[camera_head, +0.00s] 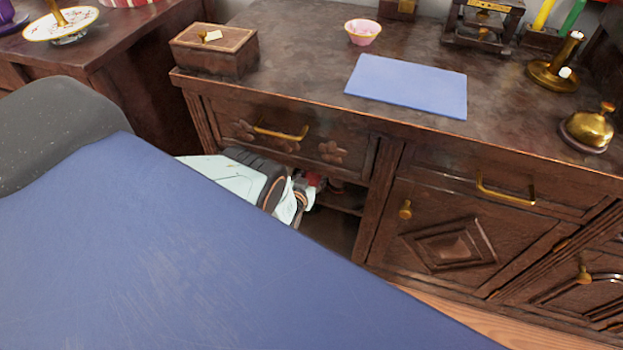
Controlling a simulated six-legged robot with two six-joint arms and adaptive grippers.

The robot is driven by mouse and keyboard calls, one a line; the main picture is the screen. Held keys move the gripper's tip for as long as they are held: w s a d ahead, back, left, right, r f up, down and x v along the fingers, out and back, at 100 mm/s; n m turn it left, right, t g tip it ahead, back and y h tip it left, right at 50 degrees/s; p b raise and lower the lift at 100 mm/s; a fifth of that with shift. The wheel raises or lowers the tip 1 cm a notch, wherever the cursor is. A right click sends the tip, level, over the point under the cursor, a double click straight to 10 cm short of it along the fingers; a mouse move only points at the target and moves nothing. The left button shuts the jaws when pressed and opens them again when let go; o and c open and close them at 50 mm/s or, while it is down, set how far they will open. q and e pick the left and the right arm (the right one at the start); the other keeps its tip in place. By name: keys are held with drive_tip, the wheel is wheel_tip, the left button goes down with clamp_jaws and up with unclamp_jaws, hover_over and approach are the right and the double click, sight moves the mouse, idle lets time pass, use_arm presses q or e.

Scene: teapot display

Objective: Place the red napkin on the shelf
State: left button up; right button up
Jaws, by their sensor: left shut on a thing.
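My left gripper (307,190) reaches into the open shelf space (332,226) under the drawer of the dark wooden cabinet. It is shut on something. A small patch of red, seemingly the red napkin (313,179), shows at its fingertips, mostly hidden by the gripper and the cabinet's shadow. A shelf board (341,209) shows just beyond the fingers; I cannot tell whether the napkin touches it. My right gripper is not in view.
A large blue surface (160,260) fills the foreground and hides part of my arm. The cabinet top holds a wooden box (214,52), pink bowl (362,32), blue mat (408,86) and brass bell (590,128). The drawer above the shelf has a brass handle (282,134).

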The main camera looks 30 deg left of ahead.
use_arm(q)
drive_tip(key=shift+f, duration=0.15)
drive_tip(key=o, duration=0.9)
drive_tip(key=shift+c, duration=0.2)
drive_tip(key=shift+r, duration=0.2)
drive_tip(key=p+v, duration=0.7)
drive_tip(key=v, duration=0.5)
drive_tip(key=shift+f+p, duration=0.15)
drive_tip(key=shift+p, duration=0.2)
